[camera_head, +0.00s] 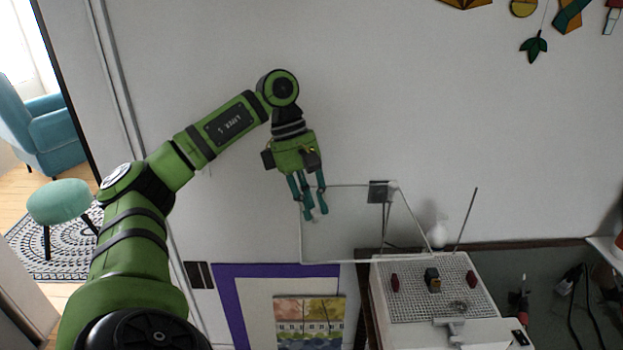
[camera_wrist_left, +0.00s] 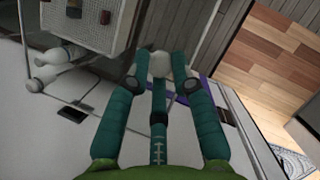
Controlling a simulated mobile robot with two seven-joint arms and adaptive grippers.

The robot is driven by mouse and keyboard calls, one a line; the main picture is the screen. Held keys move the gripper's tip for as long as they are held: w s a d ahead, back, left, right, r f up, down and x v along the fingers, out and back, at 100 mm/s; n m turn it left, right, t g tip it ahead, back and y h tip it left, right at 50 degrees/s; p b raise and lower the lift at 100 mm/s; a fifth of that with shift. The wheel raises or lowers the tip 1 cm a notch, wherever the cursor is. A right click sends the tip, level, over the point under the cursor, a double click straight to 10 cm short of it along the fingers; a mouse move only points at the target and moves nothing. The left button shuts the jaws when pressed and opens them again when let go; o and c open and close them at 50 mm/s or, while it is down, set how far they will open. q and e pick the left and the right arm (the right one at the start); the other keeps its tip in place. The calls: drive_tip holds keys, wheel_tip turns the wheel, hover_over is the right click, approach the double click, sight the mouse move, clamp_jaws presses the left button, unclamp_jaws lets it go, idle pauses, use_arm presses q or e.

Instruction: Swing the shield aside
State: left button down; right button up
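The shield (camera_head: 350,222) is a clear, pale-edged panel, upright in front of the wall at the left of a white perforated box (camera_head: 435,285). My left gripper (camera_head: 316,214) points down at the shield's left part. In the left wrist view a pale round knob (camera_wrist_left: 160,66) fills the gap between the tips of my left gripper (camera_wrist_left: 160,60). Its green fingers bend inward around the knob, so it looks shut on it; exact contact is hard to see. My right gripper is in neither view.
A small white vase-like thing (camera_head: 438,232) stands behind. A purple-bordered board (camera_head: 231,300) is below the shield. Bare wall lies left of the gripper.

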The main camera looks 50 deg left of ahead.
use_arm(q)
drive_tip(key=c, duration=1.1)
unclamp_jaws()
drive_tip(key=shift+d, duration=0.1)
drive_tip(key=shift+o, duration=0.2)
drive_tip(key=v, duration=0.7)
drive_tip(key=shift+r, duration=0.2)
